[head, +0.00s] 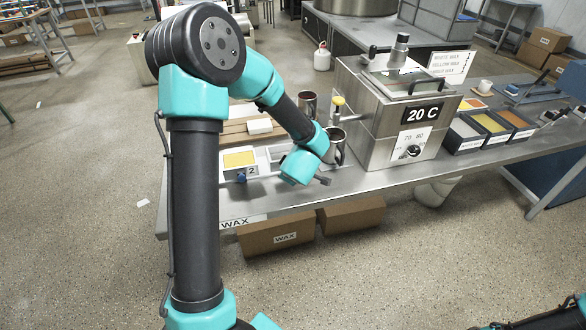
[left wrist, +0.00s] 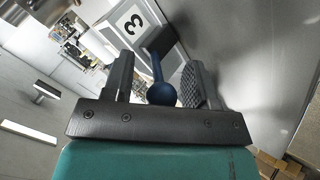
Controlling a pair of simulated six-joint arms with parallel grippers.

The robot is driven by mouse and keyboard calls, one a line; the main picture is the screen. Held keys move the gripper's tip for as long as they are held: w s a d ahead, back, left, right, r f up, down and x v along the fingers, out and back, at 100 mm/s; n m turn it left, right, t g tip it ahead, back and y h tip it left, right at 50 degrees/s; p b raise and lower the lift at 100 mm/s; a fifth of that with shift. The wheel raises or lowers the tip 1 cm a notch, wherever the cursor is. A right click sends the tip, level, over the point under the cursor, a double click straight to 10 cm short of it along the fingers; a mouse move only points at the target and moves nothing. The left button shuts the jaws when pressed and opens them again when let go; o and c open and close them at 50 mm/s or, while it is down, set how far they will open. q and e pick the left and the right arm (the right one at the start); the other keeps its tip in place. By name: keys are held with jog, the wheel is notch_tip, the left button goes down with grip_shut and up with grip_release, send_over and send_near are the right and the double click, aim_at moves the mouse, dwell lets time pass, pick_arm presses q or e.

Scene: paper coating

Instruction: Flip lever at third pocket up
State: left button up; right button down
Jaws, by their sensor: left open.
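In the left wrist view, the third pocket (left wrist: 131,26) is a pale block marked 3. Its lever, a dark blue rod with a ball knob (left wrist: 160,93), extends between the fingers of my open left gripper (left wrist: 158,70). The knob lies nearer the palm, with a finger on each side; I cannot tell whether either finger touches it. In the head view, the wrist of my left arm covers this lever and most of the third pocket. The second pocket (head: 240,160), marked 2 and holding yellow wax, stands to the left with a blue lever below it.
A steel wax tank (head: 375,125) with a 20 C display stands close right of my left gripper. Two metal cups, one of them a mug (head: 336,147), stand behind the wrist. Wax trays (head: 490,124) sit farther right. The table's front edge is just below the gripper.

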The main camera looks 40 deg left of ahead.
pick_arm(q)
jog(key=shift+d+r, duration=0.1)
jog(key=v, duration=1.7)
